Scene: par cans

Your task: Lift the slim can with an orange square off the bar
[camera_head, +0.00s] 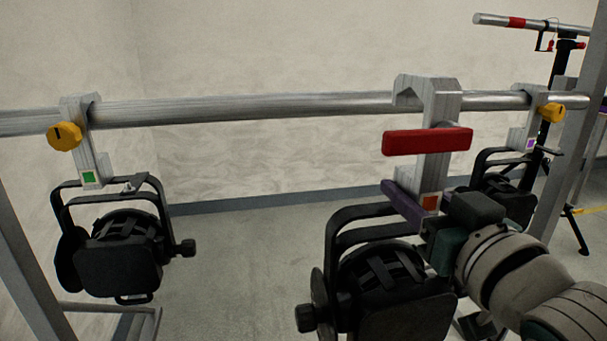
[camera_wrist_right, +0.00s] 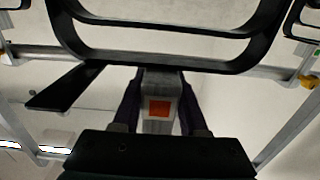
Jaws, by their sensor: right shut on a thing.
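The slim can with the orange square (camera_head: 390,285) is a black lamp on a black yoke, right of centre in the head view. Its grey hook clamp (camera_head: 440,105) has a red lever (camera_head: 427,141) and the orange square (camera_head: 430,202) low down. My right gripper (camera_head: 415,205) is shut on the clamp's lower part. The wrist view shows its dark fingers on both sides of the orange square (camera_wrist_right: 159,109). The clamp overlaps the metal bar (camera_head: 250,108), with its hook top above bar height. I cannot tell whether hook and bar touch. My left gripper is out of view.
A can with a green square (camera_head: 118,265) hangs on the bar at left. Another with a purple square (camera_head: 505,198) hangs close behind at right, partly hidden by my right arm. Grey posts (camera_head: 575,130) stand at the bar's ends. The space between the left and held cans is clear.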

